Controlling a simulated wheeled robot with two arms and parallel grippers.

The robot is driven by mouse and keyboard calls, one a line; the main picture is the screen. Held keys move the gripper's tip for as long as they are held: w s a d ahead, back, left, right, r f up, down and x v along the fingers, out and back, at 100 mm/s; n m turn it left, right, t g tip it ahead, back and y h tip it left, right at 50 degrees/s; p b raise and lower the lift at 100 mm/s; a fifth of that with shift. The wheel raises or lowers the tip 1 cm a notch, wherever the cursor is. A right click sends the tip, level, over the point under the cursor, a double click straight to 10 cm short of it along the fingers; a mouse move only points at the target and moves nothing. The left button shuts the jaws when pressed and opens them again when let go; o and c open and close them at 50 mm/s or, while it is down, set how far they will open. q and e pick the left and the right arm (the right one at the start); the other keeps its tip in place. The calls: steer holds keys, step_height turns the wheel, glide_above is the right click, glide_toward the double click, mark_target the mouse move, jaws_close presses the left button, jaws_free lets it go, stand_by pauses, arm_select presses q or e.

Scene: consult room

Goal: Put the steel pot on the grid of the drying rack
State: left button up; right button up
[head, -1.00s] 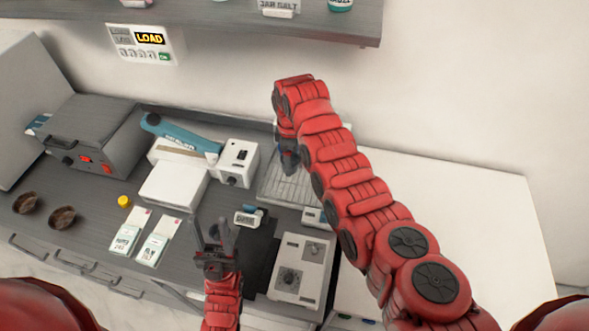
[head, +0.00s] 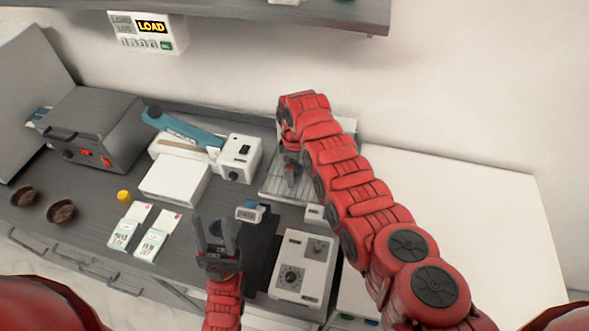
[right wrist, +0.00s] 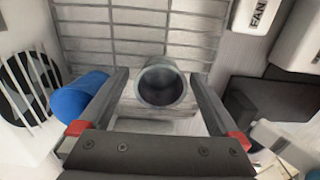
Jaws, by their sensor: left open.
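The drying rack (head: 272,190) stands at the back of the counter, partly hidden by my right arm. Its grid (right wrist: 98,45) fills the upper middle of the right wrist view. The steel pot (right wrist: 160,84), a small grey cylinder with a dark open mouth, shows at the grid's near edge between my right fingers. My right gripper (right wrist: 158,76) looks open, with small gaps beside the pot; I cannot tell whether the pot touches the grid. In the head view my right gripper (head: 291,178) is over the rack. My left gripper (head: 213,228) is open over the front counter.
A blue cylinder (right wrist: 80,97) lies left of my right fingers. A white device with a dial (head: 302,268) and a small blue-topped item (head: 250,211) stand near the rack. A grey box machine (head: 92,128), two brown bowls (head: 61,211) and cards occupy the left. The white surface at right is clear.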

steer(key=shift+r+p, duration=0.4)
steer(key=shift+r, duration=0.1)
step_height(320, 180, up, 5)
steer(key=shift+r+p, duration=0.1)
steer(key=shift+p, duration=1.1)
step_height(320, 180, up, 6)
steer(key=shift+r, duration=0.1)
steer(key=shift+s, duration=0.15)
